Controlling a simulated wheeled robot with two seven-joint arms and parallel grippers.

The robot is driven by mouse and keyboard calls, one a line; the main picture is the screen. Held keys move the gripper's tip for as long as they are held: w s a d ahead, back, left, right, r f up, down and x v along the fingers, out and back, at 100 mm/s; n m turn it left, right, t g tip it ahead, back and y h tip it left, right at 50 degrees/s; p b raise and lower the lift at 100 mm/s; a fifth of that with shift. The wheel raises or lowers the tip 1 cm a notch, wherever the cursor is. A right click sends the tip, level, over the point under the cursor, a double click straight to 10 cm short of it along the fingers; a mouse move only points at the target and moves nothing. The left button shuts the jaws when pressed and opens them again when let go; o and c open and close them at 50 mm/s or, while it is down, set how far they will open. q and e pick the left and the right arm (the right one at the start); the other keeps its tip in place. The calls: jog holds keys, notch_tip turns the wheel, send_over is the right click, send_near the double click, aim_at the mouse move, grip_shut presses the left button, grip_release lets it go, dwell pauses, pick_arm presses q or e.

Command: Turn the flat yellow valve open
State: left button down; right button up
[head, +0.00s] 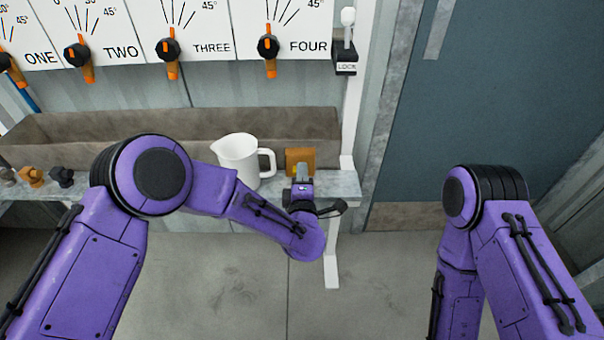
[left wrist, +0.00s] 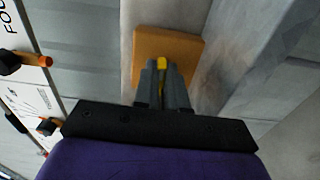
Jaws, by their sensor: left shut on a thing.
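The flat yellow valve (left wrist: 162,63) shows as a small yellow bit between my left fingertips in the left wrist view. Most of it is hidden by the fingers, so its angle cannot be told. Behind it is an orange-brown block (left wrist: 188,45), which also shows in the head view (head: 300,156) at the right end of the shelf. My left gripper (left wrist: 162,72) is shut on the valve, in front of this block. In the head view the left gripper (head: 302,178) hides the valve. My right arm is at the right; its gripper is out of view.
A white jug (head: 238,158) stands on the shelf just left of my left gripper. Behind runs a long brown trough (head: 180,125). Dials ONE to FOUR with orange-tipped black knobs (head: 268,46) and a LOCK switch (head: 346,60) are above.

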pick_arm(q)
jog(key=c, duration=1.2)
grip_release()
jog(key=s, duration=1)
jog(key=shift+s, duration=0.25)
